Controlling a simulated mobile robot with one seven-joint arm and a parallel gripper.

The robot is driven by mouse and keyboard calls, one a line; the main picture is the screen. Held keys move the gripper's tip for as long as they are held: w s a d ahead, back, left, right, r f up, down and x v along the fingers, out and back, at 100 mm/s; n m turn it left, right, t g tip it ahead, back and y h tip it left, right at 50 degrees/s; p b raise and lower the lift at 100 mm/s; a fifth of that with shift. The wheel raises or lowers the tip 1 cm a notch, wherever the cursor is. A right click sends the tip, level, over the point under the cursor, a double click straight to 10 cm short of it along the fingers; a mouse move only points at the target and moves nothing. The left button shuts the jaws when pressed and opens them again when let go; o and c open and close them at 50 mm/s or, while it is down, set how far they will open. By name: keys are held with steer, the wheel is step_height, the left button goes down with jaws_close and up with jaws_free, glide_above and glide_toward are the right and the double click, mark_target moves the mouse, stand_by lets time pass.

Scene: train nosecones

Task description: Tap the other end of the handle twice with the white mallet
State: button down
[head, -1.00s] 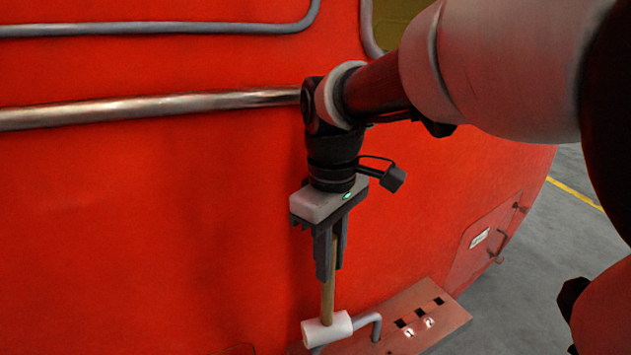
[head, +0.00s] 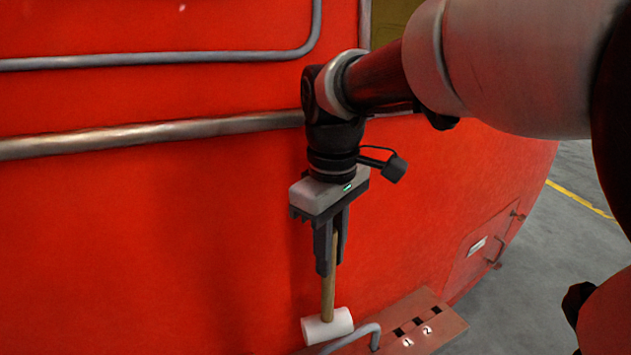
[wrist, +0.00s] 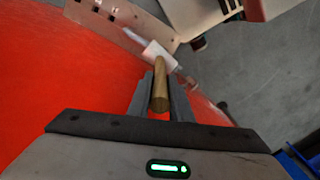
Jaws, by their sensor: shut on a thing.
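The white mallet has a white cylindrical head (head: 327,327) and a wooden shaft (head: 328,290). My gripper (head: 327,268) is shut on the shaft, which hangs down with the head at the bottom. In the wrist view my gripper (wrist: 160,98) grips the shaft, with the white head (wrist: 160,55) beyond the fingertips. A grey bent handle (head: 374,336) shows at the bottom of the head view, just right of and below the mallet head. Its left part runs out of the frame or behind the head. I cannot tell whether the mallet head touches it.
A red step plate (head: 447,318) with square holes and numbered labels lies beside the handle. The curved red train nose (head: 180,240) fills the background, with a long metal rail (head: 150,133) across it. Grey floor (head: 560,230) lies open at the right.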

steer(key=shift+r, duration=0.6)
steer(key=shift+d, duration=0.1)
